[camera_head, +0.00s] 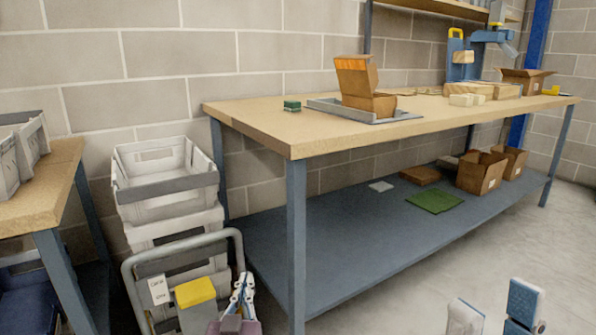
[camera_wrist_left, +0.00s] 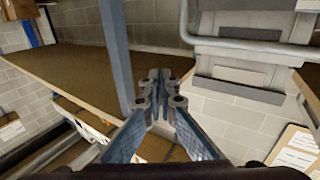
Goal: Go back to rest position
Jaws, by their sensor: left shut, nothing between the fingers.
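My left gripper (camera_head: 243,282) is low in the head view, in front of the trolley with stacked grey crates and left of the workbench's front leg. In the left wrist view its two blue fingers (camera_wrist_left: 160,78) come together at the tips, with nothing between them. My right gripper (camera_head: 494,310) shows at the bottom right of the head view, over the floor. Its two fingers stand apart with an empty gap between them; the rest of it is cut off by the frame.
A long workbench (camera_head: 250,120) with a lower shelf (camera_head: 330,235) runs along the brick wall, holding boxes and a grey tray (camera_head: 405,115). Grey crates (camera_head: 165,190) are stacked at left by a trolley handle (camera_head: 130,285). Another table (camera_head: 45,195) stands far left. Floor at right is clear.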

